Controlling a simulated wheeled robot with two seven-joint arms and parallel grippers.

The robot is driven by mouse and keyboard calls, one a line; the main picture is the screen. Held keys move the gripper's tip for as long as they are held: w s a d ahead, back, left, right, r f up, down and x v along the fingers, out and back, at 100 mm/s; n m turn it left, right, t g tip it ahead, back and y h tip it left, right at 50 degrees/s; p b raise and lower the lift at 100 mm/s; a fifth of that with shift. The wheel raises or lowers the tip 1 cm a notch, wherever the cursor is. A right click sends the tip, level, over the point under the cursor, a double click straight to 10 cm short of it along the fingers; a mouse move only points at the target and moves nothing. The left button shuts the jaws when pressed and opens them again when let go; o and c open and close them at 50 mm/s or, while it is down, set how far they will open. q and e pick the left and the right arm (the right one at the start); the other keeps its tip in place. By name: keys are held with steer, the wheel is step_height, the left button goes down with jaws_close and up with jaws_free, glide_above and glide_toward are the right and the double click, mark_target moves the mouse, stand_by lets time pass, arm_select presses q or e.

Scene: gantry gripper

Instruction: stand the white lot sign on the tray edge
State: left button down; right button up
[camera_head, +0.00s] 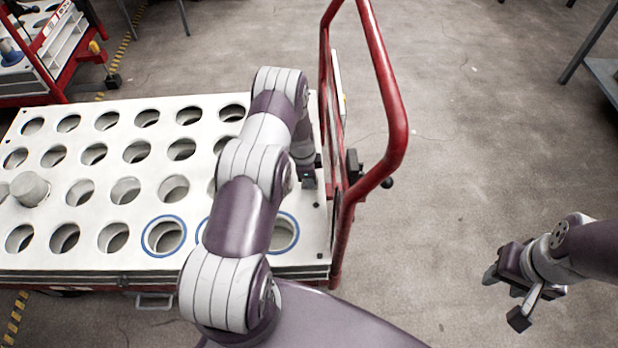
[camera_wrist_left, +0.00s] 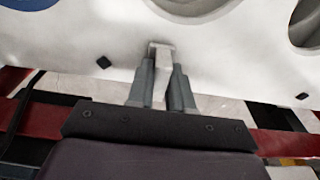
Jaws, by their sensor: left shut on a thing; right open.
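The white tray (camera_head: 75,262) has rows of round holes and lies on a red-framed cart. My left gripper (camera_head: 318,165) is at its right edge, close to the red upright frame. In the left wrist view, the left gripper (camera_wrist_left: 161,88) is shut on a small pale piece (camera_wrist_left: 161,58), likely part of the white lot sign. The piece overlaps the tray edge (camera_wrist_left: 200,75) in that view; I cannot tell whether it touches. The rest of the sign is not clear. My right gripper (camera_head: 505,297) is open and empty above the floor, at right.
A red tubular handle (camera_head: 390,100) rises at the tray's right end, with a black knob (camera_head: 387,182) beside it. A grey cylinder (camera_head: 30,189) stands at the tray's left. Some holes have blue rings (camera_head: 164,236). Another red cart (camera_head: 55,50) stands at back left.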

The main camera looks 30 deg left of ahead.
arm_select(q)
steer(key=shift+f, duration=0.1)
steer(key=shift+f, duration=0.2)
steer(key=c, duration=1)
jaws_free()
steer(key=shift+r, duration=0.1)
